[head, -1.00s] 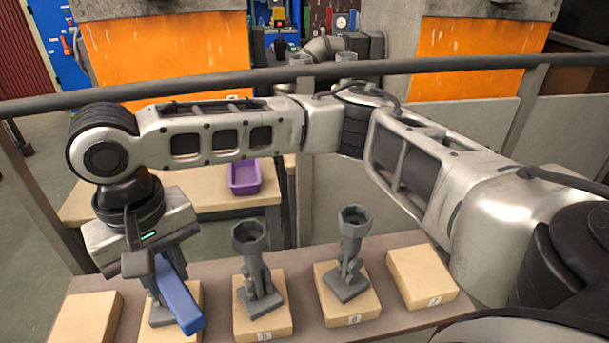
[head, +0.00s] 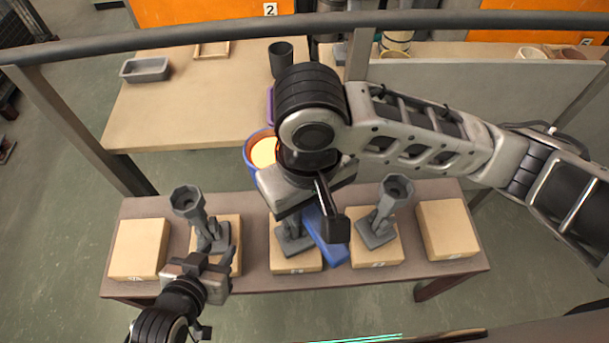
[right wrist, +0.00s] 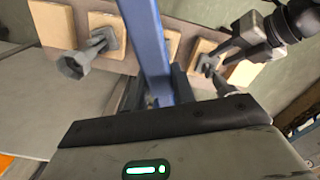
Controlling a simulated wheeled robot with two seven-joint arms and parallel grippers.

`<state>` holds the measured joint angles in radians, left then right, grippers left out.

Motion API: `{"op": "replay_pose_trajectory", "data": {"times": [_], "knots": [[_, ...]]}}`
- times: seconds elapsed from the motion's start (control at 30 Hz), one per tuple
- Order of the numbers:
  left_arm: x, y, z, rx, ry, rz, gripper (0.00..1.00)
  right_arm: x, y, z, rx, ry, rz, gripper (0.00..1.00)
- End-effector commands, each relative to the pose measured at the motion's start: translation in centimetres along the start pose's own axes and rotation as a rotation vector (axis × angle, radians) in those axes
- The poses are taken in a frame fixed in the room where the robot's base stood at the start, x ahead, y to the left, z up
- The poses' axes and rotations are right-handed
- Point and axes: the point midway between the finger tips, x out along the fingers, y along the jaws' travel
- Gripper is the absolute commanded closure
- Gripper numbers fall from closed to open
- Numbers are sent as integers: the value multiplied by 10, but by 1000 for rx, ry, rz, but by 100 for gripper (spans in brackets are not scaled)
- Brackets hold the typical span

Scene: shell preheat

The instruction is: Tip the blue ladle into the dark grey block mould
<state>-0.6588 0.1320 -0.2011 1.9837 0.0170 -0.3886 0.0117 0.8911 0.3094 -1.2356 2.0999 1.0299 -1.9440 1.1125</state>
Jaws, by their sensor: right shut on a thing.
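My right gripper (head: 318,215) is shut on the handle of the blue ladle (head: 327,240), above the front bench. The handle also crosses the right wrist view (right wrist: 150,45). The ladle's bowl (head: 262,150) shows beyond the gripper, with pale yellow-orange contents inside; part of it is hidden by my arm. A grey rectangular block mould (head: 145,70) sits at the far left of the rear table, well apart from the ladle. My left gripper (head: 205,265) is low at the left, near a grey stand; whether its fingers are apart is unclear.
The front bench (head: 460,200) carries several tan blocks, some with upright grey stands (head: 385,215). On the rear table (head: 170,120) are a dark cup (head: 280,58), a wooden frame (head: 212,50) and a mostly hidden purple container (head: 270,95). A metal rail (head: 200,35) crosses above.

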Motion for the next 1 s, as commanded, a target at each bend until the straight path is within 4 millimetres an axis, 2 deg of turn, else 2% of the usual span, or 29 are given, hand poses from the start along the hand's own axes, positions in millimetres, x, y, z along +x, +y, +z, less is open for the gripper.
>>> {"op": "replay_pose_trajectory", "data": {"times": [0.03, 0.17, 1.0], "knots": [[-9, -1, -10, 7, -8, -5, 64, -15, -8, 6, -23, -1, -5, 100], [-10, -3, -8, 18, -19, -12, 64, -19, -17, 14, -56, 1, -2, 100], [-8, -4, -6, 19, -19, -13, 64, 20, -17, 15, -62, 0, 2, 100]]}}
